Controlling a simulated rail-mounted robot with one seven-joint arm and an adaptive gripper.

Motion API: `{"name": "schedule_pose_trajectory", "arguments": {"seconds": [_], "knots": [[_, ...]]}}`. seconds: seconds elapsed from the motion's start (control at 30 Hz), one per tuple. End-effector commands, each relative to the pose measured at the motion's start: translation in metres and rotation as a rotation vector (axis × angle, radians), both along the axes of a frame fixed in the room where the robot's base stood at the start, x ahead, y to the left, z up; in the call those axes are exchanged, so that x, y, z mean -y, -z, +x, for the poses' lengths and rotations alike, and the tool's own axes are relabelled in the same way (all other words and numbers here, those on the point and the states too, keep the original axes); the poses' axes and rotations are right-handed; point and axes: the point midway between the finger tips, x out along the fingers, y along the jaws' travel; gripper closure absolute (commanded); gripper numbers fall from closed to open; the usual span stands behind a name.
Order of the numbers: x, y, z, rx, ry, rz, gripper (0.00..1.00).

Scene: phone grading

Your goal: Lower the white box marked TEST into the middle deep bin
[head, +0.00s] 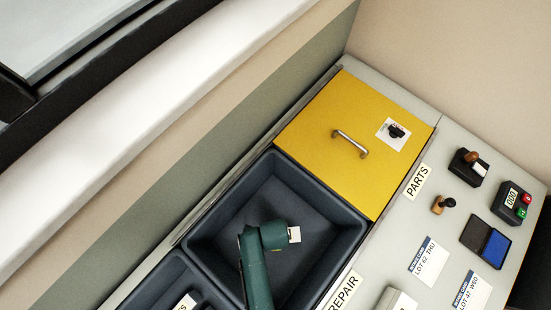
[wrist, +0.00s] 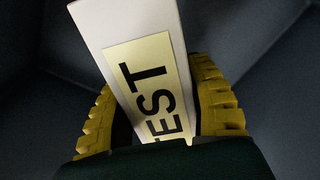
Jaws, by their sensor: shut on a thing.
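The white box marked TEST (wrist: 95,28) is clamped between the ridged yellow fingers of my gripper (wrist: 155,95) in the wrist view. Its label faces the camera, and its lower end is hidden by my wrist. In the head view, my green arm reaches over the dark middle deep bin (head: 300,188), by the REPAIR label. A small white piece (head: 295,234) shows at the arm's end and may be part of the box. The fingers are hidden there. Dark walls surround the box in the wrist view. I cannot tell whether it touches the bin floor.
A yellow lid (head: 320,125) with a handle (head: 350,144) covers the bin beside the PARTS label (head: 417,181). Another dark bin (head: 165,275) lies at lower left. Stamps, an ink pad (head: 486,242), a counter (head: 511,202) and lot cards (head: 428,262) occupy the counter at right.

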Motion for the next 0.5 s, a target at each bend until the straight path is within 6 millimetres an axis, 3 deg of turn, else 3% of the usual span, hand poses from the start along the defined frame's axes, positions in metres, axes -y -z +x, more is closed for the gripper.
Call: {"name": "schedule_pose_trajectory", "arguments": {"seconds": [0.03,0.5], "knots": [[0.000,0.013,0.001,0.002,0.000,0.000,0.89],[0.000,0.068,0.000,-0.002,0.000,-0.001,0.89]]}}
